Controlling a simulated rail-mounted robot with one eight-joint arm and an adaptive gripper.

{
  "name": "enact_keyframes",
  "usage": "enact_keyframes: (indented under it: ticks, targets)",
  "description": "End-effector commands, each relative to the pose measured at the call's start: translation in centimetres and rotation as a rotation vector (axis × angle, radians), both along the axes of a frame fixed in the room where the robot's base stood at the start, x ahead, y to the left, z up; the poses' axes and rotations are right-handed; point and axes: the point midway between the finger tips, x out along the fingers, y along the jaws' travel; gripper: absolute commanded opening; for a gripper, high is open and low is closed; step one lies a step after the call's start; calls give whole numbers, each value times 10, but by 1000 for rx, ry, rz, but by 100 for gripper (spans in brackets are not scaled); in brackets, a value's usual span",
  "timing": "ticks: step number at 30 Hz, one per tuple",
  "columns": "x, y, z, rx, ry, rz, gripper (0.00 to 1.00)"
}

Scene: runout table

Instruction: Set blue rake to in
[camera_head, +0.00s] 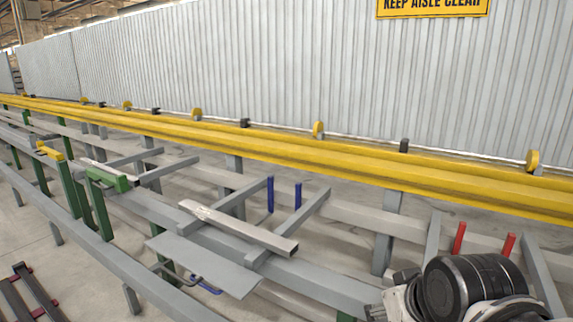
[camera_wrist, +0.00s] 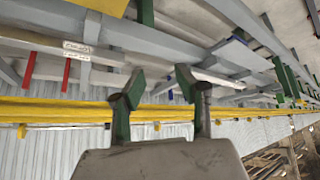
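Two upright blue rake posts, one on the left (camera_head: 270,194) and one on the right (camera_head: 298,196), stand side by side behind the grey table beam in the head view. A blue handle (camera_head: 207,287) shows under the front edge of a grey plate, partly hidden by it. In the wrist view, which looks upside down, a small blue piece (camera_wrist: 238,34) shows at the upper right and another (camera_wrist: 170,95) between the fingers. My gripper (camera_wrist: 160,84) is open and empty, its two green-padded fingers apart. It is not visible in the head view.
A loose metal bar (camera_head: 238,227) lies across the grey supports. A grey plate (camera_head: 205,262) juts out in front. Red posts (camera_head: 459,239) stand at the right, a green block (camera_head: 107,179) and yellow piece (camera_head: 48,150) at the left. A long yellow rail (camera_head: 350,165) runs behind.

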Motion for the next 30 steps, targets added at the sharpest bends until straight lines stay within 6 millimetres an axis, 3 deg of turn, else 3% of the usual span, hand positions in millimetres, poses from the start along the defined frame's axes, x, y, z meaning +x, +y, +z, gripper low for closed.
enact_keyframes:
  ticks: [9,20,30]
  targets:
    - [-44,-26,-7,33,28,-156,32]
    - [-41,-25,58,33,26,-149,32]
    - [-41,-25,139,32,26,-148,32]
